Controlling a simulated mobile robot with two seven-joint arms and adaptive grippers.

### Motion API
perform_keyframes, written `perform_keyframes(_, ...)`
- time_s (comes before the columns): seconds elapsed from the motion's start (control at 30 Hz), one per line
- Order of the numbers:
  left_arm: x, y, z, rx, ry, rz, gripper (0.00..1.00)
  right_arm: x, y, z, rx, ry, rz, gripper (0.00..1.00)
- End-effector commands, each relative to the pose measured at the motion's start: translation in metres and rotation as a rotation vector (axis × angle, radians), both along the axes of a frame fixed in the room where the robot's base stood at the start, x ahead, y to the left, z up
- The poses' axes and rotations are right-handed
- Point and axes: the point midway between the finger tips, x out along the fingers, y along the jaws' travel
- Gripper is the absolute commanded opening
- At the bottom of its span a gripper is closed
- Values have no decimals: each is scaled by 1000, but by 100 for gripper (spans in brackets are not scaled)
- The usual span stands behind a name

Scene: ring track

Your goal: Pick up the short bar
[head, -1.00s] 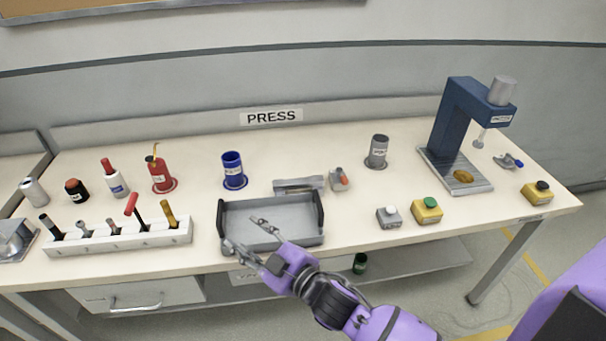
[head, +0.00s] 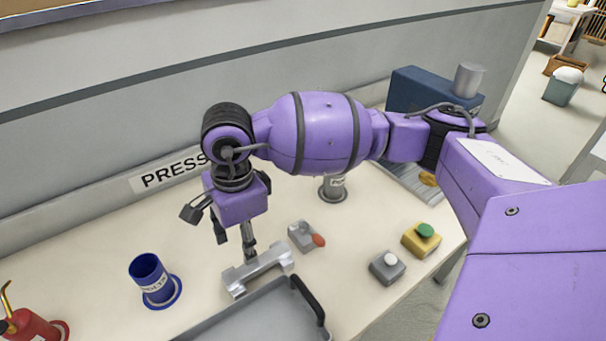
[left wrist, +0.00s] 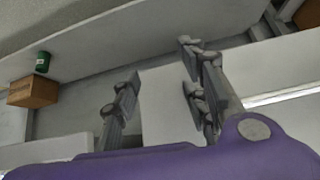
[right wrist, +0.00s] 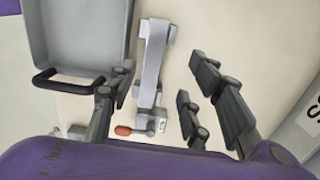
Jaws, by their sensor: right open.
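The short bar, which I take to be the grey metal bar (head: 258,272) with block-like ends, lies on the bench just behind the grey tray (head: 262,318). It also shows in the right wrist view (right wrist: 152,65). My right gripper (head: 236,245) points down over the bar, its fingers hiding a little of it in the head view. In the right wrist view the right gripper (right wrist: 162,80) is open, with the bar showing between its fingers; I cannot tell the exact height. My left gripper (left wrist: 158,75) is open and empty in the left wrist view, away from the bar.
A small grey block with a red-tipped lever (head: 302,236) sits close to the bar's right end. A blue cup (head: 152,280) stands left, a grey cylinder (head: 332,188) behind. Button boxes (head: 387,267) are at right. A brown box (left wrist: 33,91) shows in the left wrist view.

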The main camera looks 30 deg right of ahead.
Motion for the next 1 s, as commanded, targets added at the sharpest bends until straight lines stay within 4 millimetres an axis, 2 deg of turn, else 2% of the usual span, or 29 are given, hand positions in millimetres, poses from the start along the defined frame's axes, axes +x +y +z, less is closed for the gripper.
perform_keyframes(0.1,-2,-2,-2,-2,1,0,40,-2,-15,-2,-63,6,19,45)
perform_keyframes(0.37,-16,-1,-5,-4,27,6,40,-3,-16,-29,-68,13,27,45)
perform_keyframes(0.7,-1,-3,5,-7,-1,5,40,2,-14,-74,-65,12,25,45)
perform_keyframes(1.0,3,-3,5,-8,-7,3,40,3,-14,-78,-65,10,26,45)
